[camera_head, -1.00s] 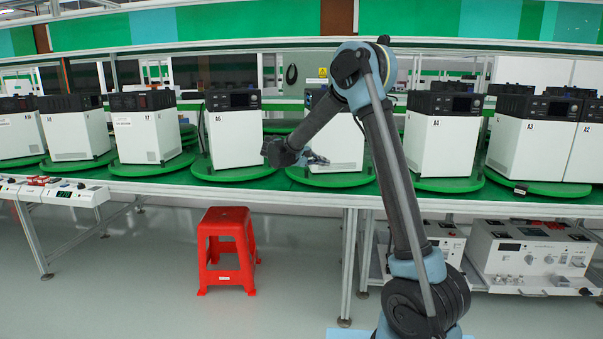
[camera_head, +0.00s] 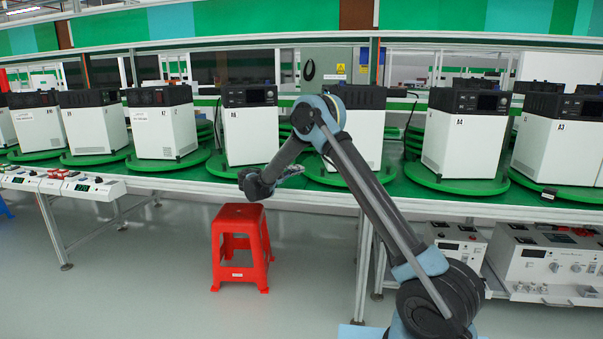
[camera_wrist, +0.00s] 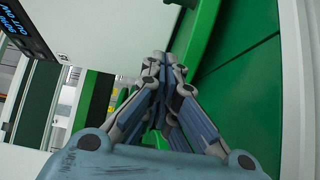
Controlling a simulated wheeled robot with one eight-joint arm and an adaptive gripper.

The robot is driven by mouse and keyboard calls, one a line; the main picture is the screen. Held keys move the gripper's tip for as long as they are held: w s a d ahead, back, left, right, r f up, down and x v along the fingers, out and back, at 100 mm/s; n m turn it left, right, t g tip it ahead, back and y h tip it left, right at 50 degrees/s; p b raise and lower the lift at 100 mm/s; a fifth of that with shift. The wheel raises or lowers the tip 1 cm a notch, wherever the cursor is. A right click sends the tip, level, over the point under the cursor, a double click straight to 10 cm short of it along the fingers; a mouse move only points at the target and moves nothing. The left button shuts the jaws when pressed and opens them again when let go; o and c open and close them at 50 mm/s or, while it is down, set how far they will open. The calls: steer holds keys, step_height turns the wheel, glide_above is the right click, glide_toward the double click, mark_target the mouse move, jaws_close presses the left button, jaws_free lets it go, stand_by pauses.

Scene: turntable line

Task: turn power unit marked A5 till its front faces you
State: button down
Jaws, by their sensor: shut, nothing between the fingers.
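In the head view the row reads A3, A4, then a unit partly behind my arm, then A6 and A7. The hidden-label unit between A4 and A6 (camera_head: 367,138) fits A5 by order. It has a white body and black top, and stands on a green turntable (camera_head: 338,181). My arm covers part of its face, so its marking is not readable. My gripper (camera_head: 297,171) is shut and empty, in front of the line between A6 (camera_head: 250,137) and that unit. In the wrist view the closed fingertips (camera_wrist: 163,60) point toward a white panel and green surface; contact cannot be told.
Unit A4 (camera_head: 464,145) stands on its own turntable at right, A7 (camera_head: 163,135) at left. A red stool (camera_head: 240,248) is on the floor below the bench. White instruments (camera_head: 545,262) sit on a lower shelf at right. Floor at front left is clear.

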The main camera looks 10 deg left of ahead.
mark_target(314, 174)
steer(key=x, duration=0.7)
steer(key=shift+w+d, duration=0.2)
steer(key=shift+d, duration=0.15)
steer(key=shift+d+f, duration=0.1)
steer(key=shift+d, duration=0.2)
steer(key=shift+s+d, duration=0.35)
steer(key=shift+s, duration=0.45)
steer(key=shift+s+d, duration=0.35)
steer(key=shift+s, duration=0.45)
steer(key=shift+s+a, duration=0.1)
